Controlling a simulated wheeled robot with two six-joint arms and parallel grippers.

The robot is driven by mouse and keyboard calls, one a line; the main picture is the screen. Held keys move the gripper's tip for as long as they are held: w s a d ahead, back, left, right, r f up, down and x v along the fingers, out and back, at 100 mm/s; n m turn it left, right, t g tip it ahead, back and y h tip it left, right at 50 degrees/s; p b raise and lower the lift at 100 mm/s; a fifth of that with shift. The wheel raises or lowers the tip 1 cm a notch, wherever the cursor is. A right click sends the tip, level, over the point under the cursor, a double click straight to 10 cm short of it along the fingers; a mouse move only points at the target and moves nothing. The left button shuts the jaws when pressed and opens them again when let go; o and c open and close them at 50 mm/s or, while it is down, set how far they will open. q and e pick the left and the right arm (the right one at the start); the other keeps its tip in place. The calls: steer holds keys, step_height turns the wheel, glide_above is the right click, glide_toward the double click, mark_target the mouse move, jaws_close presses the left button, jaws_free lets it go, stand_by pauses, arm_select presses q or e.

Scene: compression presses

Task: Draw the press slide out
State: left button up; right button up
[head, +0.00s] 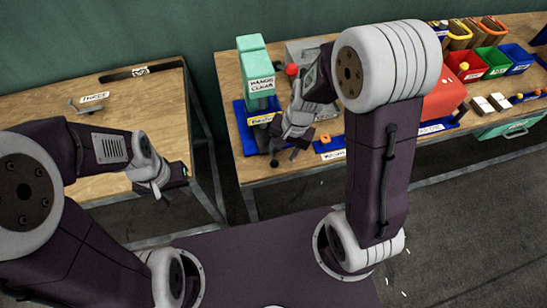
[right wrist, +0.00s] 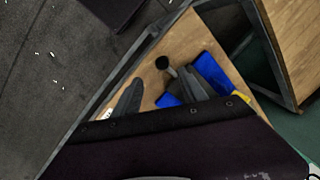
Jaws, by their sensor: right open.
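A press with a mint green head (head: 252,52) labelled "HANDS CLEAR" stands on a blue base (head: 242,132) at the left of the right-hand bench. A black knob (right wrist: 162,62) on a short grey stem shows in the right wrist view, near blue parts (right wrist: 214,72). My right gripper (head: 284,154) is low beside the press front, open. Its fingers show on either side of the knob in the wrist view; contact is not visible. The slide itself is mostly hidden by my right arm. My left gripper (head: 164,190) hangs by the left bench's edge; its jaw opening is unclear.
A red block-like unit (head: 443,98) stands further right on the bench, partly behind my right arm. Coloured bins (head: 490,60) line the back right. A labelled flap (head: 93,99) is on the left bench. A floor gap separates the benches.

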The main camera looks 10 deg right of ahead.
mark_target(275, 161)
steer(key=x, duration=0.2)
steer(key=b+x, duration=0.1)
steer(key=x, duration=0.2)
steer(key=b+x, duration=0.1)
steer(key=x, duration=0.2)
steer(key=shift+w+a+r, duration=0.15)
steer(key=shift+w+a, duration=0.1)
steer(key=shift+a, duration=0.05)
steer(key=shift+f, duration=0.3)
steer(key=shift+s+d+f, duration=0.15)
steer(key=shift+c, duration=0.3)
jaws_close()
steer(key=shift+w, duration=0.2)
